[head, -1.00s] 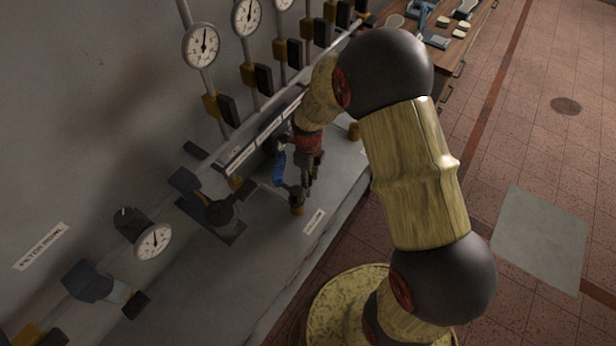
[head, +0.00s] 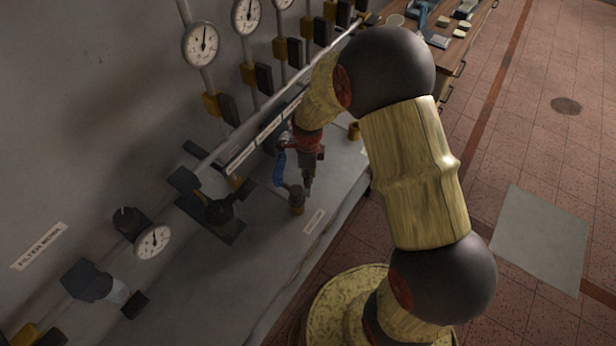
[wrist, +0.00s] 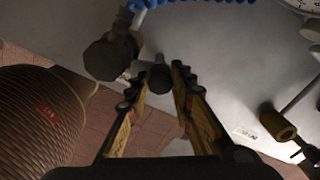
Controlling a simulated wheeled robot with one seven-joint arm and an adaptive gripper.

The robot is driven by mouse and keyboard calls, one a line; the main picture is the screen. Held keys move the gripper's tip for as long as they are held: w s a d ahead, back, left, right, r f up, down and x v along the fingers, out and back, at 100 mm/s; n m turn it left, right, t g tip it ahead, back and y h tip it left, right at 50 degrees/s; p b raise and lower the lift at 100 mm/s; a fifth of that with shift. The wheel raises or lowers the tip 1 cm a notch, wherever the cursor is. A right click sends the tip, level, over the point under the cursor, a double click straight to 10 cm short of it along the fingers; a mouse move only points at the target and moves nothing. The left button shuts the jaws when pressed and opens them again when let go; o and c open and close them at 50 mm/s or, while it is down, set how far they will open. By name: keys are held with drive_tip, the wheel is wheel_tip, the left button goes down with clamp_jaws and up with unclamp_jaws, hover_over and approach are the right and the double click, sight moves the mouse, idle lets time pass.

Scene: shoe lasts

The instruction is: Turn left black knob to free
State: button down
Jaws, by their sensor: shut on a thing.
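My gripper (head: 309,183) points down over the bench beside the wall panel, to the right of the blue coiled hose (head: 279,169). In the wrist view, my gripper (wrist: 160,74) has its two dark, ridged fingertips on either side of a small black knob (wrist: 160,79) and is shut on it. A grey stem runs up from this knob. A larger, dark, faceted knob (wrist: 108,58) sits to the left, outside the fingers. In the head view my own gripper and arm hide the held knob, so I cannot tell its turn angle.
Round gauges (head: 202,45) and several black blocks line the wall. A black valve (head: 219,211) and a small gauge (head: 153,241) stand left of my gripper. The grey bench top (head: 250,265) is clear in front.

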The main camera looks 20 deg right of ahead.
drive_tip(key=n, duration=0.7)
drive_tip(key=shift+w, duration=0.15)
drive_tip(key=n, duration=0.6)
drive_tip(key=shift+r, duration=0.1)
drive_tip(key=shift+n, duration=0.4)
drive_tip(key=c, duration=1.8)
unclamp_jaws()
wheel_tip(320, 180, up, 12)
drive_tip(key=shift+f, duration=0.1)
